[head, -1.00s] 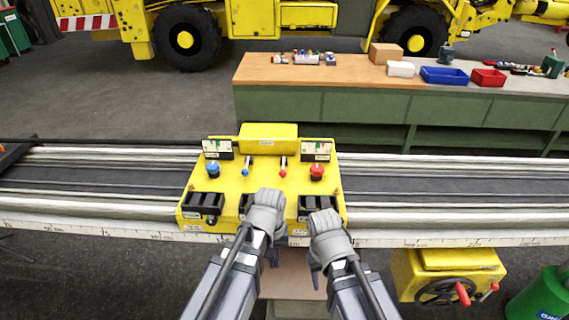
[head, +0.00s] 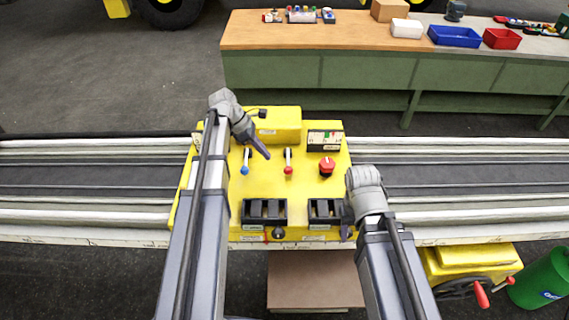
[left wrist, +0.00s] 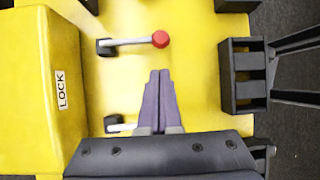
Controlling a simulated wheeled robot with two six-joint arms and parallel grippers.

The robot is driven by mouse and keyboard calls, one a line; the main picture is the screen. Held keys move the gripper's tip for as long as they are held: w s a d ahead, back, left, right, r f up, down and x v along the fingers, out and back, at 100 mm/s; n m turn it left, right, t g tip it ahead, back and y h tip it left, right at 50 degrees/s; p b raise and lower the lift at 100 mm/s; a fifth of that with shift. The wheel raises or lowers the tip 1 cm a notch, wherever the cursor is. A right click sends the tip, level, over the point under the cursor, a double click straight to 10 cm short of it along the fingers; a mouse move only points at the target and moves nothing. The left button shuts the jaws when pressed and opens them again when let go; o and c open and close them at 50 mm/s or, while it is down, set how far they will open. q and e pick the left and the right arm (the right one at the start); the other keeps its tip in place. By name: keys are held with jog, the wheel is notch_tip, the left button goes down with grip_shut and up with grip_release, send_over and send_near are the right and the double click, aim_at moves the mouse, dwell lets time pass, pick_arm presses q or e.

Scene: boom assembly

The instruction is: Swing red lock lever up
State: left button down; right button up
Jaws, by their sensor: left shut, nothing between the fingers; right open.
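The red-tipped lever (head: 288,170) stands on the yellow control box (head: 308,190), its red ball toward me and its base near the raised block (head: 280,130). In the left wrist view the red lever (left wrist: 160,39) has a silver shaft, beside a raised block labelled LOCK (left wrist: 62,90). My left gripper (head: 267,156) is shut and empty, its tips just left of the lever and apart from it. In the left wrist view the shut fingers (left wrist: 160,74) point toward the lever's shaft. My right gripper (head: 347,230) is open and empty at the box's front right corner.
A blue-tipped lever (head: 245,162) stands left of the red one. A red mushroom button (head: 327,167) is to its right. Black slotted holders (head: 264,212) line the box front. A workbench (head: 370,75) with bins stands behind the rail.

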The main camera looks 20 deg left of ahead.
aim_at(286, 178)
pick_arm(q)
jog(key=shift+s+d, duration=0.1)
jog(key=shift+d, duration=0.05)
jog(key=b+x, duration=0.8)
jog(key=x, duration=0.1)
jog(key=shift+f, duration=0.1)
jog(key=shift+d+f+b, duration=0.1)
jog(key=shift+f+b, duration=0.2)
jog(key=shift+b, duration=0.1)
jog(key=shift+d+r, duration=0.1)
